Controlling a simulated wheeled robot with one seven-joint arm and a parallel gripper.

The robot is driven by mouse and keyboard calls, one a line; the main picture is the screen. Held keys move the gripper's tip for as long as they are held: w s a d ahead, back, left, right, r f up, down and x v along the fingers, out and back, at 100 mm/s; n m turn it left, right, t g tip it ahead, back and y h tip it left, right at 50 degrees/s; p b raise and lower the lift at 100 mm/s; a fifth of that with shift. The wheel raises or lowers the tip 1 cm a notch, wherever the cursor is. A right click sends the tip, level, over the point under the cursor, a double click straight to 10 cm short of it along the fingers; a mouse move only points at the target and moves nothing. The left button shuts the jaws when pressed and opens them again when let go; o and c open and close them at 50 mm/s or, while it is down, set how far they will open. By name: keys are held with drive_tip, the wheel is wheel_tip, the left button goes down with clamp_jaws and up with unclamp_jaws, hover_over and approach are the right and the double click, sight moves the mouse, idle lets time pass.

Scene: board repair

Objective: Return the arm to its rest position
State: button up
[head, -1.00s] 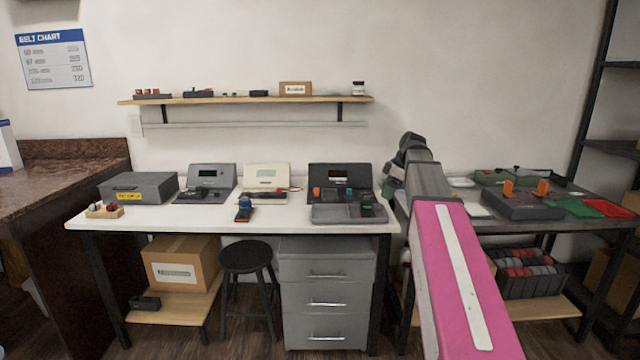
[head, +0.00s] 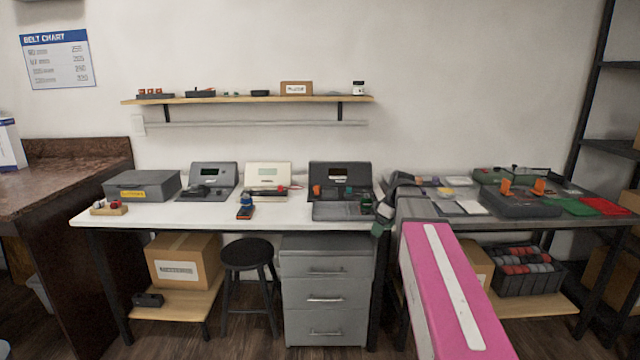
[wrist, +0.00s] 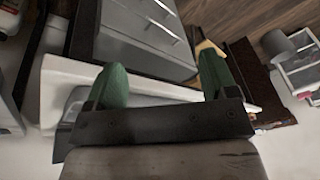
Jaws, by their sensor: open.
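My arm (head: 450,290), with a pink link and white stripe, reaches up from the lower right in the head view. Its end is folded low at the right end of the white table (head: 180,216), in front of the gap between the two tables. My gripper shows in the wrist view (wrist: 160,85) with two green fingers set wide apart and nothing between them.
A grey tray (head: 340,212) and dark station (head: 340,172) stand close left of the gripper. The right table (head: 590,197) holds a dark device (head: 520,204) and green and red mats. A drawer cabinet (head: 326,262) and black stool (head: 247,256) stand below the white table.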

drive_tip(key=s+a+f+m+h, duration=0.1)
drive_tip(key=s+f+m, duration=0.4)
drive_tip(key=s+f, duration=0.3)
drive_tip(key=s+a+f+m+h, duration=0.1)
drive_tip(key=s+f+m, duration=0.4)
drive_tip(key=s+f, duration=0.4)
wheel_tip(320, 180, down, 5)
drive_tip(key=shift+s+a+r+g+h, duration=0.1)
drive_tip(key=shift+s+a+g+h, duration=0.2)
drive_tip(key=shift+a+h, duration=0.1)
